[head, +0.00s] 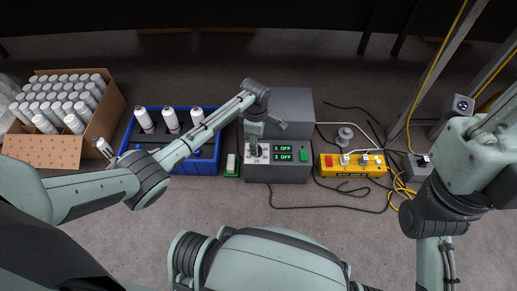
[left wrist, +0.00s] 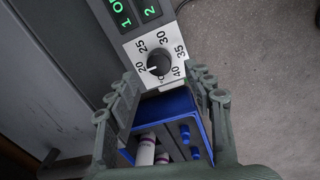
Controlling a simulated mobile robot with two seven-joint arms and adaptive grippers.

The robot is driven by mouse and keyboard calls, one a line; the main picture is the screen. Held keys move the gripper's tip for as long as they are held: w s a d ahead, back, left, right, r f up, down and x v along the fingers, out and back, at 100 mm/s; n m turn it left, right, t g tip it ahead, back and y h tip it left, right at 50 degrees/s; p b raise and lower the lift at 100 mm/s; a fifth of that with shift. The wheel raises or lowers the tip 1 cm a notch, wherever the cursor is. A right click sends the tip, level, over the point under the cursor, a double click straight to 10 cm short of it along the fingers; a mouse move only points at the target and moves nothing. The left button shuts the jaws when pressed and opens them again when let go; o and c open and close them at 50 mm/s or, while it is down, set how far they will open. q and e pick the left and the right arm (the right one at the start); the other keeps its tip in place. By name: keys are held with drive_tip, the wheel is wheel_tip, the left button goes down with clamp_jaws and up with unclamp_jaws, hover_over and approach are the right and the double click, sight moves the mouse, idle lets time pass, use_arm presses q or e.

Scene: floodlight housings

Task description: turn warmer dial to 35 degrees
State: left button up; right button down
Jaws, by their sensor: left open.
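The warmer (head: 290,103) is a grey box with a dark front panel and two green display lines reading "1 OFF" and "2 OFF". Its dial (left wrist: 158,63) is a black knob on a white plate marked 20 to 40. The white mark on the knob appears to point near 20, and 35 (left wrist: 180,52) is on the other side. My left gripper (head: 255,148) is over the left part of the warmer's front and hides the dial in the head view. In the left wrist view the left gripper (left wrist: 164,76) is open, its fingertips around the plate's near edge, with the knob just beyond them.
A blue crate (head: 125,143) with white bottles stands left of the warmer. A carton (head: 40,150) of bottles is farther left. A yellow box (head: 352,171) with switches, loose cables and metal poles are on the right. A green switch (head: 303,155) is beside the displays.

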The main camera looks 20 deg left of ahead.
use_arm(q)
wheel_tip(320, 180, down, 4)
drive_tip(key=shift+w+f+b, duration=0.1)
drive_tip(key=shift+w+b, duration=0.05)
drive_tip(key=shift+b, duration=0.6)
drive_tip(key=c, duration=1.2)
